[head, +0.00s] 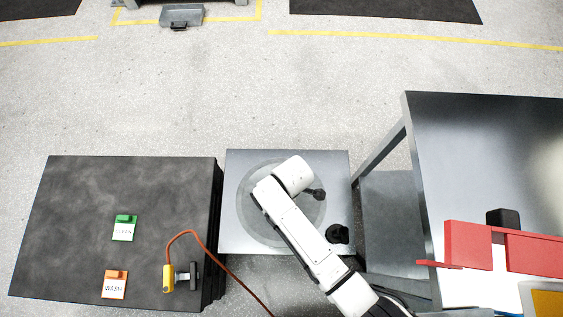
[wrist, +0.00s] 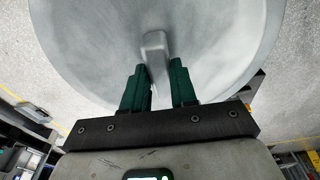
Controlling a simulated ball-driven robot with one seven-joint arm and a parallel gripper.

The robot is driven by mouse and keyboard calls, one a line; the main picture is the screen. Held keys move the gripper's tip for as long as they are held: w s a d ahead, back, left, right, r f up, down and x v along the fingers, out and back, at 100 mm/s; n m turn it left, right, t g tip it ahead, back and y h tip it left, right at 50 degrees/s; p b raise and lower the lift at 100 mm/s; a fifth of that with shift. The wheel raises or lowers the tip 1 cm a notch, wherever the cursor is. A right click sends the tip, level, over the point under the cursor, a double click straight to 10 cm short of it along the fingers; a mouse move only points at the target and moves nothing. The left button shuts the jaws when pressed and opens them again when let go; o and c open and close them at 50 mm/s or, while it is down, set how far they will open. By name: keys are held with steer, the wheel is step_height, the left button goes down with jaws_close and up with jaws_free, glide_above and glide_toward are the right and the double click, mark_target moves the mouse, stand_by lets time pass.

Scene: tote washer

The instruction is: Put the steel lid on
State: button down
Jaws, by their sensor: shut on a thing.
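The steel lid (wrist: 90,45) is a round grey disc with a bar handle (wrist: 155,48) in its middle. It fills the upper part of the wrist view. My gripper (wrist: 160,78) has green fingers on either side of the handle and is shut on it. In the head view a round grey disc (head: 252,222) shows over the square steel top (head: 238,163), partly covered by my arm. My fingers are hidden there under the arm. I cannot tell whether the lid touches the top or hangs above it.
A dark table (head: 70,200) on the left bears a green tag (head: 124,229), an orange tag (head: 115,285) and a yellow handset (head: 168,279) with an orange cable. A black knob (head: 337,234) sits at the top's right corner. A steel table (head: 470,150) with red parts stands right.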

steer(key=c, duration=0.8)
jaws_free()
steer(key=shift+o, duration=0.4)
steer(key=o, duration=0.4)
steer(key=shift+r+p, duration=2.5)
steer(key=shift+r, duration=1)
